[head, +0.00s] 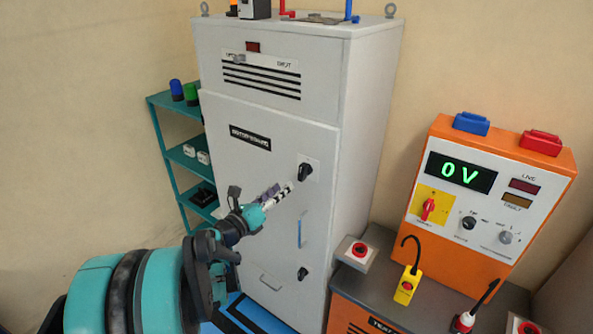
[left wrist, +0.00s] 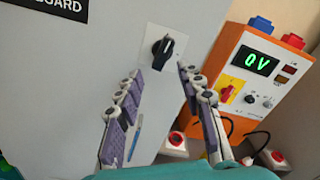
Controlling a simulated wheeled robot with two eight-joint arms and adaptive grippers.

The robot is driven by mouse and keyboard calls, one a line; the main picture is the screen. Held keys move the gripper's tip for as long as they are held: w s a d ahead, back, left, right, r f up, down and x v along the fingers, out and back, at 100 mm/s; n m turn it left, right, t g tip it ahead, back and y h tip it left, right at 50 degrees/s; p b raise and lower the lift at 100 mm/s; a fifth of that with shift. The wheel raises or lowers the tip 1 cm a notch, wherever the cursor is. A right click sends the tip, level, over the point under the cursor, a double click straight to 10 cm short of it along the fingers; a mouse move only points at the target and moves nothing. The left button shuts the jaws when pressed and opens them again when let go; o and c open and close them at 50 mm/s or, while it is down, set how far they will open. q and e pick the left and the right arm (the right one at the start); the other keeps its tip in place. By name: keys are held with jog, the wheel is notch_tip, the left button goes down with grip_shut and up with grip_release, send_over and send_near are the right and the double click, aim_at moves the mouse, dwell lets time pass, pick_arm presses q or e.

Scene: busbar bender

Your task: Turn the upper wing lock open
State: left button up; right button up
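The upper wing lock (head: 305,171) is a black knob on a light plate, high on the right side of the grey cabinet door (head: 255,200). In the left wrist view the upper wing lock (left wrist: 162,47) shows beyond the fingers, its wing tilted from vertical. My left gripper (head: 284,188) is just left of and below the lock in the head view. In the left wrist view my left gripper (left wrist: 158,80) is open, with its two fingers apart and nothing between them but the door behind. It appears apart from the lock. My right gripper is not in view.
A lower wing lock (head: 302,273) and a blue handle (head: 301,230) are on the same door. An orange tester (head: 490,200) reading 0 V stands on a bench (head: 385,300) at right. A teal shelf (head: 170,150) stands left of the cabinet.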

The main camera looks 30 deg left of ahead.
aim_at(300, 175)
pick_arm(q)
jog(key=w+m, duration=0.2)
jog(key=w, duration=0.1)
jog(key=w+m+p, duration=0.1)
jog(key=w+m, duration=0.1)
jog(key=w, duration=0.1)
jog(key=w+d+m+p, duration=0.1)
jog(key=w+m, duration=0.2)
jog(key=shift+w+f, duration=0.1)
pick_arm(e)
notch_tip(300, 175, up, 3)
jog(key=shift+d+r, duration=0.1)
pick_arm(q)
jog(key=shift+d, duration=0.1)
grip_shut()
